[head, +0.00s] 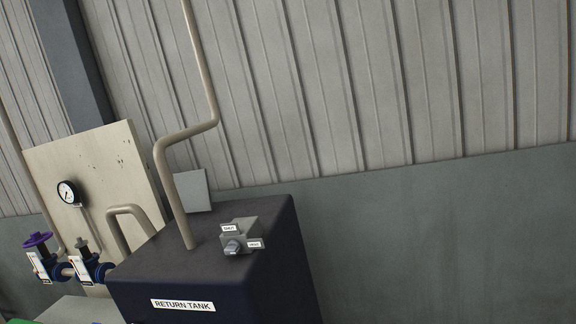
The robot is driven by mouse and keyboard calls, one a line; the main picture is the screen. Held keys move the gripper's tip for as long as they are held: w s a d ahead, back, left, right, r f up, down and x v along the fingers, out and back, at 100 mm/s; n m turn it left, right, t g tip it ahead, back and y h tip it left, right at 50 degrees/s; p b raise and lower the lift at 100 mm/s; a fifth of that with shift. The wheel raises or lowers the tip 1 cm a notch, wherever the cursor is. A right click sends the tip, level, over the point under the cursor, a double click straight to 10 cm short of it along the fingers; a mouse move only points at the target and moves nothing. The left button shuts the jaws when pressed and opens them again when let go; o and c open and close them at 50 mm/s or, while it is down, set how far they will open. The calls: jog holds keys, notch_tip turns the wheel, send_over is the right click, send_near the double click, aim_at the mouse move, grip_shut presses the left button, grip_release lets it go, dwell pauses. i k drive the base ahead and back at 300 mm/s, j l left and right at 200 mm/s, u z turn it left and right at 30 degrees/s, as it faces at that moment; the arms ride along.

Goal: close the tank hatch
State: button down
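A dark return tank (265,275) stands at the lower middle, with a white label reading "RETURN TANK" on its front. A light grey flat plate (193,190) stands nearly upright at the back of the tank top, partly behind a beige pipe. It looks like the hatch lid in a raised position; its hinge and any opening cannot be made out. A small grey valve block (240,237) with a lever and two small white tags sits on the tank top. My gripper is not in view.
The beige pipe (186,205) rises from the tank top and bends upward. A shorter bent pipe (128,215) is at its left. A panel (95,165) carries a round gauge (68,192). A purple handwheel (37,240) is at far left. The wall at right is bare.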

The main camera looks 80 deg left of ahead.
aim_at(193, 186)
jog(key=i+u, duration=0.35)
jog(key=i, duration=0.15)
jog(key=i+l+u, duration=0.3)
jog(key=i, duration=0.15)
jog(key=i+j+u, duration=0.25)
jog(key=i+u, duration=0.2)
jog(key=i+j+u, duration=0.1)
jog(key=i+u, duration=0.75)
jog(key=i+l+u, duration=0.2)
jog(key=i+u, duration=0.25)
jog(key=i+j+u, duration=0.15)
jog(key=i+u, duration=0.6)
jog(key=i, duration=0.2)
jog(key=i+l+u, duration=0.1)
jog(key=i+u, duration=0.25)
jog(key=i, duration=0.15)
